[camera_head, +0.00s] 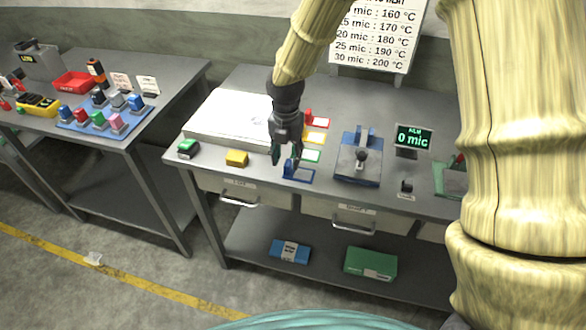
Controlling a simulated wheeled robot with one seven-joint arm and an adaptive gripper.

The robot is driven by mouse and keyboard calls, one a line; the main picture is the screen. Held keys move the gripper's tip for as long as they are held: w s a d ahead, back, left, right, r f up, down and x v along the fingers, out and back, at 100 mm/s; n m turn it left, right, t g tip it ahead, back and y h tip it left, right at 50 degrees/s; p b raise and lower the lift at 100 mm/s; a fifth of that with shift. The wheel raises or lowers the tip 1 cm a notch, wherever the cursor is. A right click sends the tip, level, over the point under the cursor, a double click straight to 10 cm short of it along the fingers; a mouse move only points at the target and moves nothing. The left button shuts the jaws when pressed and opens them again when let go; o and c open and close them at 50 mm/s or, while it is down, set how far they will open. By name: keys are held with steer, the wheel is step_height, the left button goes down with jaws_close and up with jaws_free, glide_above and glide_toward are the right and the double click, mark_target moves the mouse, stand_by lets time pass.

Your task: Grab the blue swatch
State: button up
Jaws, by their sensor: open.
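The blue swatch (305,178) lies near the front edge of the middle workbench, the nearest in a column of coloured swatches. It looks like a flat blue frame with a raised blue block at its left end. My gripper (286,158) points down from above, its fingers apart and empty. The fingertips are just above or beside the raised block of the blue swatch. I cannot tell from this view whether they touch it. My gripper partly hides the swatches behind it.
Behind the blue swatch lie green (311,156), yellow (314,138) and red (318,122) swatches. A white slab (225,122) is to the left, with a yellow block (236,158) in front. A blue-based device (358,168) and a display (413,138) stand right.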

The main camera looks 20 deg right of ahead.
mark_target(287, 164)
steer(key=shift+w+f+p, duration=0.15)
steer(key=shift+f+p, duration=0.55)
steer(key=shift+f, duration=1.55)
steer(key=shift+c, duration=0.2)
jaws_close()
